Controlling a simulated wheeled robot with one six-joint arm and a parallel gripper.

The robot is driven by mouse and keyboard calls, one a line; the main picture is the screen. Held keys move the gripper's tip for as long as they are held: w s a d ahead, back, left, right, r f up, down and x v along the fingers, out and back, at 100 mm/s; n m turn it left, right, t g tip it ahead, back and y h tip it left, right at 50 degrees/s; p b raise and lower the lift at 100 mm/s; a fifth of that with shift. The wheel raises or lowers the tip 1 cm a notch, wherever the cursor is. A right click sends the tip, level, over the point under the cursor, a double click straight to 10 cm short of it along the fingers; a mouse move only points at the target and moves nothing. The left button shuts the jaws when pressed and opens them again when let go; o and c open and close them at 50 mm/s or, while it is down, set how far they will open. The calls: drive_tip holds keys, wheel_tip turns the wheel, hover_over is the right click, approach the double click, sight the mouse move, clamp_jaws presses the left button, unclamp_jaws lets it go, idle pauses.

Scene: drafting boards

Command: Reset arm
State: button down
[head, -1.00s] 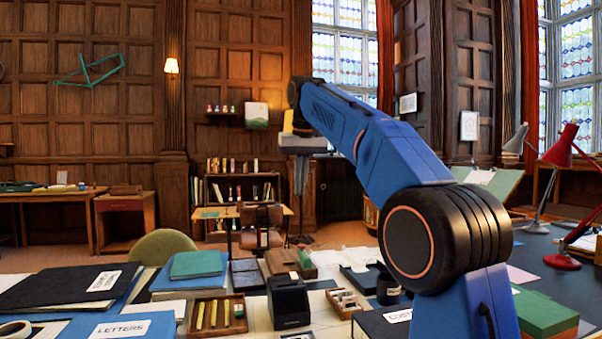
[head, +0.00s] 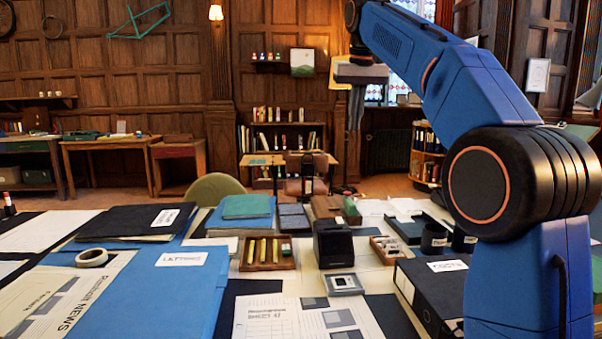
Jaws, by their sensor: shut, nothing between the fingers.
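My blue arm rises at the right of the head view and reaches up and left over the desk. My gripper (head: 356,125) hangs from its end, pointing down, in the upper middle of the view. Its thin fingers are together with nothing seen between them. It is in the air, seen against the bookcase and panelled wall, apart from the things on the desk. The top of the arm is cut off by the frame's upper edge.
The desk is crowded: a blue letters folder (head: 150,295), a tape roll (head: 91,257), a wooden tray of yellow sticks (head: 267,265), a black box (head: 333,243) and a black binder (head: 432,292) beside my arm. A green chair back (head: 212,188) stands behind.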

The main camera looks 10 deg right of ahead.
drive_tip(key=s+d+f, duration=0.2)
drive_tip(key=s+f, duration=0.5)
drive_tip(key=s, duration=0.3)
drive_tip(key=s+d+f, duration=0.2)
drive_tip(key=s+f, duration=0.5)
drive_tip(key=s, duration=0.2)
drive_tip(key=s+d+f, duration=0.1)
drive_tip(key=s+f, duration=0.9)
drive_tip(key=f, duration=0.4)
drive_tip(key=s+d+f+t, duration=0.1)
drive_tip(key=s+f, duration=1)
drive_tip(key=f, duration=0.3)
drive_tip(key=c, duration=2.1)
unclamp_jaws()
drive_tip(key=shift+s+d+f, duration=0.15)
drive_tip(key=shift+s+f, duration=0.05)
drive_tip(key=shift+f, duration=0.15)
drive_tip(key=o, duration=0.5)
drive_tip(key=shift+w+r, duration=0.2)
drive_tip(key=shift+c, duration=0.2)
wheel_tip(320, 180, up, 29)
drive_tip(key=g, duration=0.4)
hover_over(341, 222)
wheel_tip(341, 222, down, 18)
drive_tip(key=shift+r, duration=0.2)
